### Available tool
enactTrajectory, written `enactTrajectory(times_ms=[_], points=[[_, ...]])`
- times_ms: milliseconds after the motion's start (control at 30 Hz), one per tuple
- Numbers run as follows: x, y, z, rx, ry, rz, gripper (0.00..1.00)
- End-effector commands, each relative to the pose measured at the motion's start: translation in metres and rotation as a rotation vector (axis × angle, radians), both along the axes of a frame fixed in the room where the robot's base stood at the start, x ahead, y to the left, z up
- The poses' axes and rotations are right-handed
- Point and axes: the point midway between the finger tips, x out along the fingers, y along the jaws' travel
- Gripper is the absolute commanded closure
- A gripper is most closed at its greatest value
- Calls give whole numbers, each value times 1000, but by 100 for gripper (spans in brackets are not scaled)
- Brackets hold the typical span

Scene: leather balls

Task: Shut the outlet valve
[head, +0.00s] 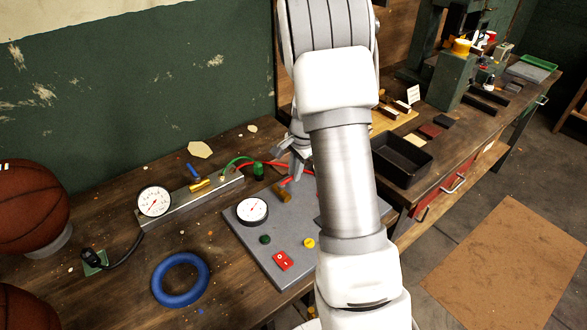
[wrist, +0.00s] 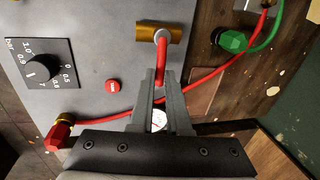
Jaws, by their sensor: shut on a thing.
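A brass valve (head: 281,192) with a red lever sits on the grey panel (head: 242,228). In the wrist view, the brass body (wrist: 174,34) is at the top, and its red lever (wrist: 161,56) points down the picture, between my fingers. My gripper (wrist: 160,78) is shut on this lever; it also shows in the head view (head: 291,166), partly hidden by my arm. A second brass valve (head: 200,186) with a blue lever (head: 194,170) sits on the metal bar to the left. No label tells which valve is the outlet.
The panel carries a round gauge (head: 252,211), a red switch (head: 282,260) and a scaled knob (wrist: 42,67). A red hose (wrist: 205,83) and a green hose (wrist: 266,38) run close by. A blue ring (head: 181,279), basketballs (head: 30,205) and a black tray (head: 402,158) stand around.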

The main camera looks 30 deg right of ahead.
Motion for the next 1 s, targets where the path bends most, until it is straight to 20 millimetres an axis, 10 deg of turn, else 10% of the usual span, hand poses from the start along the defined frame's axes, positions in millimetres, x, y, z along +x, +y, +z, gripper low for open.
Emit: enactTrajectory(times_ms=[567,767,1000], points=[[-1,0,1,-1,-1,-36,100],[-1,0,1,0,0,-35,55],[-1,0,0,0,0,-34,55]])
